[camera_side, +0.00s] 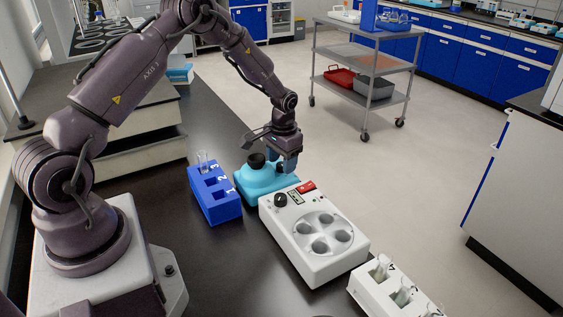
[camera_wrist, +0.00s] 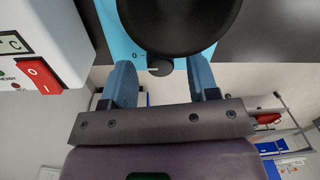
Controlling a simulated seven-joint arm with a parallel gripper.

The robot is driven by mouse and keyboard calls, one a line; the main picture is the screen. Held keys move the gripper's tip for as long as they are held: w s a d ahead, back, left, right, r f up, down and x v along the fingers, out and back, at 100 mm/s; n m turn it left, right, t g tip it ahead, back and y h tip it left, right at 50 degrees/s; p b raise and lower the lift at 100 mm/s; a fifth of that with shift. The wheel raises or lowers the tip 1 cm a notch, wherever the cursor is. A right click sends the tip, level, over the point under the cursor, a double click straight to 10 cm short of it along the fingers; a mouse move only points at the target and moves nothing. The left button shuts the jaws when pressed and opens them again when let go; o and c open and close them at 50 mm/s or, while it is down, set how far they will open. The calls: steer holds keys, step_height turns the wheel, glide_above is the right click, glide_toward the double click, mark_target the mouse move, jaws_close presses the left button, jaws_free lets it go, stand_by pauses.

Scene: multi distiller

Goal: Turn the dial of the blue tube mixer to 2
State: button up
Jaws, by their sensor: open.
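The blue tube mixer (camera_side: 262,184) is a light blue device with a black cup (camera_side: 256,161) on top, on the dark bench. In the wrist view its blue body (camera_wrist: 118,38) and the large black cup (camera_wrist: 180,18) fill the top. Its small dark dial (camera_wrist: 160,68) sits just below the cup, with a "0" mark to its left; the other marks are hidden. My gripper (camera_side: 286,160) is down at the mixer's right end. In the wrist view my gripper (camera_wrist: 162,76) is open, with one blue finger on each side of the dial and gaps between. Contact is not visible.
A white device (camera_side: 310,240) with a round plate, black knob and red switch (camera_wrist: 38,76) stands close beside the mixer. A blue rack (camera_side: 215,197) numbered 1 to 3 stands on its left. A white tube rack (camera_side: 385,288) is at the front right.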

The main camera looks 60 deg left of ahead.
steer(key=shift+f, duration=0.45)
steer(key=shift+c, duration=0.4)
steer(key=c, duration=0.8)
steer(key=shift+c, duration=0.2)
steer(key=shift+m, duration=2.8)
steer(key=shift+r, duration=0.1)
steer(key=o, duration=0.9)
